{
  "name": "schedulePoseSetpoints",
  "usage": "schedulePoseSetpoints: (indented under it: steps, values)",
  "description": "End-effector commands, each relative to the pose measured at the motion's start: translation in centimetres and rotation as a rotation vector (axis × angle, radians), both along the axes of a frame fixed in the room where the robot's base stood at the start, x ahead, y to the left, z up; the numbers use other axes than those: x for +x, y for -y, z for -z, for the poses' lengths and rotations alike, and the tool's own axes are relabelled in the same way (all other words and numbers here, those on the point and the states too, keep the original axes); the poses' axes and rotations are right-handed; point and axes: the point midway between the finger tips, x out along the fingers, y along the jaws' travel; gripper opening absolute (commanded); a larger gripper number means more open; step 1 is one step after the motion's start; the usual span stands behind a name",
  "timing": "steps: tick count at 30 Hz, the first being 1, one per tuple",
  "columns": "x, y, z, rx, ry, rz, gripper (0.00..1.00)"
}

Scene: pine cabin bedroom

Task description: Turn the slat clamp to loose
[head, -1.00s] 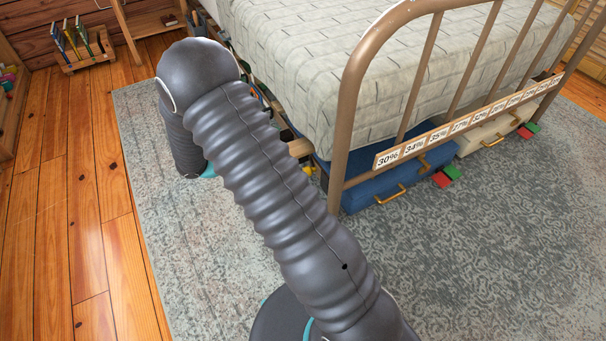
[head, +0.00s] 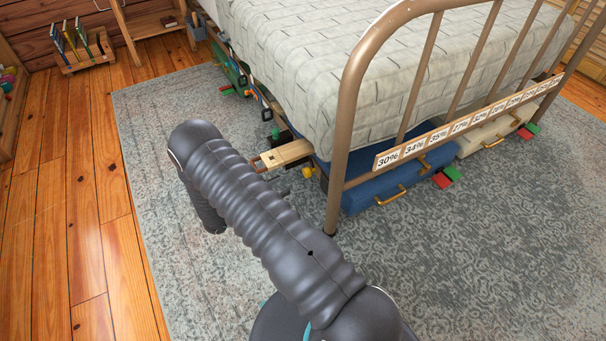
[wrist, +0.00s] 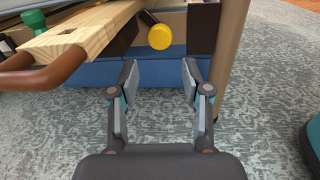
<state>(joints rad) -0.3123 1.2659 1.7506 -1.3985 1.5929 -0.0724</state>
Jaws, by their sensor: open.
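A pale wooden slat (head: 287,154) sticks out from under the bed's side, with a brown loop handle (head: 257,165) at its end. In the wrist view the slat (wrist: 80,32) and its handle (wrist: 48,72) are at upper left. A round yellow knob (wrist: 159,37) on a dark stem sits right of the slat; it also shows in the head view (head: 307,171). A green knob (wrist: 34,20) is at the slat's far side. I cannot tell for certain which part is the clamp. My gripper (wrist: 159,78) is open and empty, below and apart from the yellow knob.
The bed's metal post (head: 342,130) stands close to the right of the yellow knob. A blue drawer (head: 365,190) lies under the bed. Percentage labels (head: 465,122) run along the foot rail. The patterned rug (head: 150,150) is clear to the left.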

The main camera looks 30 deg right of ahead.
Motion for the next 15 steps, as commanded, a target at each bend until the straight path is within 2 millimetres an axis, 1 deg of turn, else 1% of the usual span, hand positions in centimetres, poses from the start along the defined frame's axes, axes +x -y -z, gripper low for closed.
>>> schedulePoseSetpoints:
  steps: [1,9,15]
  values:
    - [0.1,1.1,-0.1,0.000,-0.001,0.004,0.48]
    - [0.8,6.0,-0.1,0.000,0.001,0.003,0.48]
    - [1.1,8.5,0.0,0.001,0.001,0.002,0.48]
